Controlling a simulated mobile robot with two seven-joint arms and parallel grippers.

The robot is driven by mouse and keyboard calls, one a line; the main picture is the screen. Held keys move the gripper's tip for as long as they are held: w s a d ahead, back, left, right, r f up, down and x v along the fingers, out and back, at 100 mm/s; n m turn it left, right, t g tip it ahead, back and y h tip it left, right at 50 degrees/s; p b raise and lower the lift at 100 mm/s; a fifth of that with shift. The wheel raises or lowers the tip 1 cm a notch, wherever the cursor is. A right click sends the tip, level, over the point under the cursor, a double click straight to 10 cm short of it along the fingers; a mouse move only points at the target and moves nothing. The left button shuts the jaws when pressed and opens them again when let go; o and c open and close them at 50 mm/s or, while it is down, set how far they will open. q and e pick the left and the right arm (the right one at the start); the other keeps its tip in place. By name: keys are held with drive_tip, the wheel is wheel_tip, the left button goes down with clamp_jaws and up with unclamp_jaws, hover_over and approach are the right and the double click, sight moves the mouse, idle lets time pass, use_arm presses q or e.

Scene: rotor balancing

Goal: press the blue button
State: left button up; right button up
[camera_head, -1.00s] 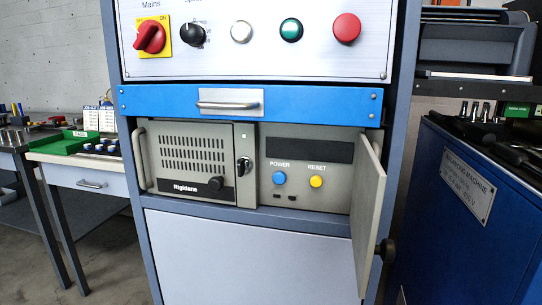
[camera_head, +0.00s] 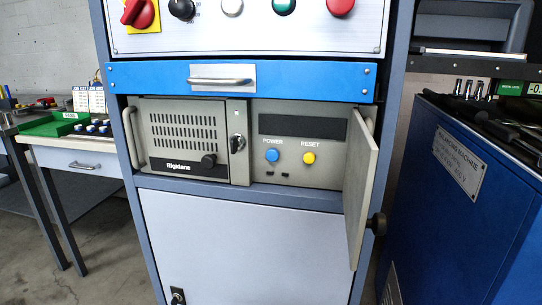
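The blue button (camera_head: 272,155) sits under the word POWER on the grey panel (camera_head: 290,181) of a rack unit in the cabinet. A yellow button (camera_head: 309,158) under the word RESET is to its right. A dark display strip (camera_head: 302,127) is above both. The small door (camera_head: 361,190) on the right of the panel stands swung open towards me, with a black knob (camera_head: 376,224) on it. The blue button is in plain view with nothing in front of it. Neither of my grippers is in view.
A blue drawer (camera_head: 150,80) with a handle is above the unit. A control panel (camera_head: 370,37) with knobs and coloured buttons is higher up. A workbench (camera_head: 75,168) stands at the left, a blue balancing machine (camera_head: 440,215) at the right. The open door juts out at the right.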

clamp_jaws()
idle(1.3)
